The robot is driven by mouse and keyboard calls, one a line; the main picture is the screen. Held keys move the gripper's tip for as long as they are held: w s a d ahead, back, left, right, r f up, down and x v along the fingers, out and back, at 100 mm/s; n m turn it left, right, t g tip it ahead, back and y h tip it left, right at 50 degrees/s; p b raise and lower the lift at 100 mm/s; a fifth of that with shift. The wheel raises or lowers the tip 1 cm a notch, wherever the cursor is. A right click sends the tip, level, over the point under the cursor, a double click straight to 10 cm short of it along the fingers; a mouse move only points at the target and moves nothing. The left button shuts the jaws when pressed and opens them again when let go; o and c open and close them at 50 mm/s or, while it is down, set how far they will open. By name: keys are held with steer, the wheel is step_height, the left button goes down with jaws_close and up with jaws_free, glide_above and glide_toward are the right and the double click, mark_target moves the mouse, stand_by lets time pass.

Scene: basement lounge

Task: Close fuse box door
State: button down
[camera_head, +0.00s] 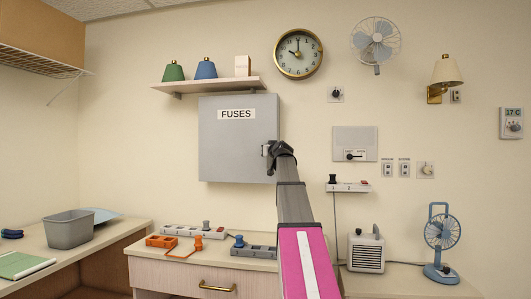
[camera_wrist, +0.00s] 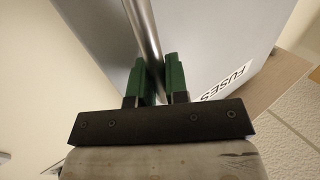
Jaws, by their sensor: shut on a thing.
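The grey fuse box (camera_head: 236,150) hangs on the wall, its door facing me with a white FUSES label (camera_head: 237,114). The door looks flush or nearly flush with the box; I cannot tell if a small gap is left. My gripper (camera_head: 270,152) is at the door's right edge in the head view. In the wrist view, the green fingers of my gripper (camera_wrist: 160,82) are shut on the round metal door handle (camera_wrist: 143,35), one on each side. The grey door (camera_wrist: 210,35) lies close behind the handle, with the label (camera_wrist: 233,80) to the right.
A shelf (camera_head: 207,87) with green and blue shades and a small block sits just above the box. Below is a counter (camera_head: 140,246) with power strips and an orange cord. A switch panel (camera_head: 354,144) is right of my arm. The wall left of the box is bare.

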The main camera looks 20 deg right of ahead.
steer(key=shift+w+d, duration=0.25)
steer(key=shift+w, duration=0.05)
steer(key=shift+w+d, duration=0.1)
steer(key=c, duration=1.1)
jaws_free()
steer(key=shift+w, duration=0.1)
steer(key=shift+c, duration=0.2)
steer(key=s, duration=1.1)
steer(key=shift+d+y, duration=0.15)
steer(key=shift+y, duration=0.15)
